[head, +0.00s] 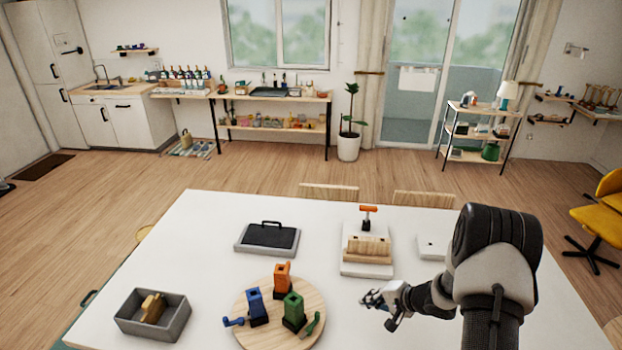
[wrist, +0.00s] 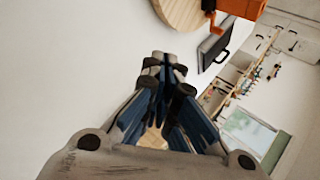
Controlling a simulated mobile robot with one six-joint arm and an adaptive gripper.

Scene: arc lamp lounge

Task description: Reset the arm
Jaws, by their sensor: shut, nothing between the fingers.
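My arm comes in from the lower right of the head view and reaches left over the white table (head: 200,226). My gripper (head: 368,299) is shut and empty, just to the right of the round wooden board (head: 248,333). In the wrist view my gripper (wrist: 165,75) also shows with its fingers together and nothing between them. Below the fingers in that view is the bare white tabletop. Whether the fingertips touch the table cannot be told.
The board carries blue (head: 257,307), orange (head: 281,280) and green (head: 293,312) blocks. A grey bin (head: 178,325) holds a yellowish piece (head: 152,308). A black-topped tray (head: 268,237) and a white base with a wooden block (head: 368,249) stand farther back. The table's back left is clear.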

